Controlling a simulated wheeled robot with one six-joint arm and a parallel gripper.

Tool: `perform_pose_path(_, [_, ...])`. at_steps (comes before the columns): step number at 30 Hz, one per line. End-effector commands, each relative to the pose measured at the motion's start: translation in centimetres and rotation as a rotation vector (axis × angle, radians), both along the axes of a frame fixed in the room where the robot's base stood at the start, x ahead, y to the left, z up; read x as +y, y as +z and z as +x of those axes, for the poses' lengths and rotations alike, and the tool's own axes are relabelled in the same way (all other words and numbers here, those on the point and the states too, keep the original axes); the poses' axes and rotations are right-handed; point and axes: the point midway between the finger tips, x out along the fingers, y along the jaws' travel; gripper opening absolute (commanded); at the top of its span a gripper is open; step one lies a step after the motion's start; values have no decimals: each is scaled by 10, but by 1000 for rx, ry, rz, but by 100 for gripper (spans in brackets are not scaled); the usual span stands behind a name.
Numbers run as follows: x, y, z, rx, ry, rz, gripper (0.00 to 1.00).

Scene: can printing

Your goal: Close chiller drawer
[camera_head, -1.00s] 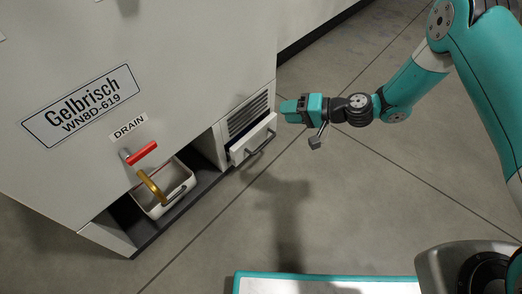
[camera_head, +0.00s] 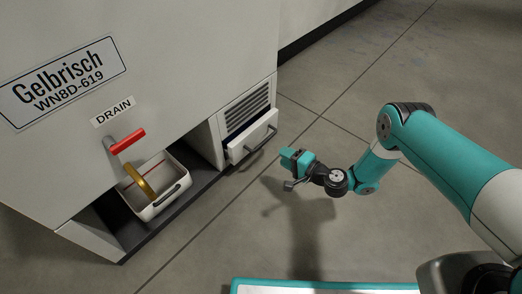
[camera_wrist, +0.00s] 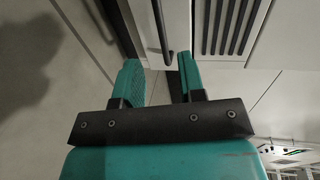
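The chiller drawer (camera_head: 238,151) is at the lower right of the white machine, below a black vent grille (camera_head: 247,108). It stands out a little from the cabinet, with a dark gap above its front. Its grey bar handle (camera_head: 262,143) runs along the front. In the wrist view the handle (camera_wrist: 163,38) lies just ahead of the fingertips, in line with the space between them. My gripper (camera_wrist: 158,72) is open and empty, with its two teal fingers apart. In the head view my gripper (camera_head: 287,158) is low, to the right of the drawer and apart from it.
A white bin (camera_head: 160,203) sits in the open recess under the red-handled drain valve (camera_head: 127,141) and its brass spout. A teal-edged white surface (camera_head: 325,287) is at the bottom.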

Motion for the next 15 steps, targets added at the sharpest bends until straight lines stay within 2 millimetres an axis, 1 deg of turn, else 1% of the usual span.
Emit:
perform_pose_path(1, [11,-9,8,-7,5,-1,37])
perform_pose_path(9, [57,-20,43,-6,4,-1,37])
perform_pose_path(12, [70,-22,53,-5,3,0,37])
perform_pose_path(15, [78,-24,61,-3,3,0,37])
